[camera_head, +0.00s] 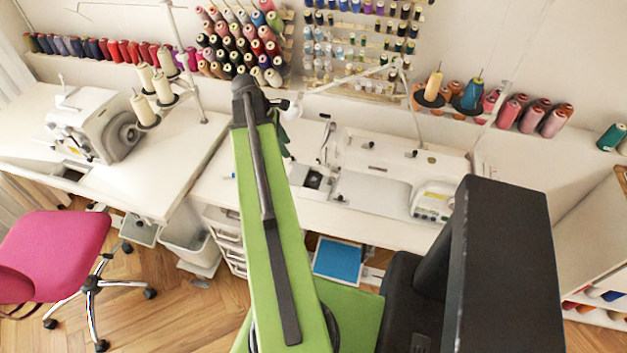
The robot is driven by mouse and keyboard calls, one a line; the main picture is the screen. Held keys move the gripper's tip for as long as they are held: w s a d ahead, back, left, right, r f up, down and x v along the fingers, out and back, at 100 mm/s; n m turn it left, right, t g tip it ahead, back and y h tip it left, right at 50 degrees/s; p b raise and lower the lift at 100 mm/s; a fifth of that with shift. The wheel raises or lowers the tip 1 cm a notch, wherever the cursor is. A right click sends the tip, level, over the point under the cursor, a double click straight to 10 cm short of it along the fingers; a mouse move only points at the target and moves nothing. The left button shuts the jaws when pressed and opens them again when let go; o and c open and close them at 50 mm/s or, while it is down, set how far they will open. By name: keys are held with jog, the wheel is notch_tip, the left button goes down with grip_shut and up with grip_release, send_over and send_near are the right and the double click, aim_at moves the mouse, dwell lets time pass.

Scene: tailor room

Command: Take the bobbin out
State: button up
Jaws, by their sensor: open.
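No bobbin can be made out. A white sewing machine (395,160) is on the right-hand white table, its needle and plate area (318,180) at its left end just right of my green arm. Any bobbin there is hidden or too small to see. My arm rises from the bottom middle to a black joint at the table's far side. A small dark part shows right of that joint, but my gripper's fingers are hidden behind the arm.
A serger (92,125) and thread cones (155,85) stand on the left table. Thread racks (240,45) line the wall. A pink chair (55,250) is at lower left. A thin white jointed arm (355,75) reaches over the machine. A blue pad (338,260) lies below the table.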

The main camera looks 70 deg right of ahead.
jog(key=s+d, duration=0.1)
jog(key=s, duration=0.1)
jog(key=b, duration=1.2)
send_near(315, 180)
jog(key=f, duration=0.1)
jog(key=d+f, duration=0.1)
jog(key=shift+s+d+f, duration=0.15)
jog(key=shift+d+f, duration=0.15)
jog(key=shift+f, duration=0.05)
jog(key=shift+s+p, duration=0.1)
jog(key=shift+p, duration=0.2)
jog(key=b+x, duration=0.4)
jog(key=shift+a+f+b, duration=0.3)
jog(key=shift+f, duration=0.1)
jog(key=shift+s+f+b, duration=0.1)
jog(key=shift+f+b, duration=0.2)
jog(key=shift+r, duration=0.2)
jog(key=shift+d, duration=0.1)
grip_shut()
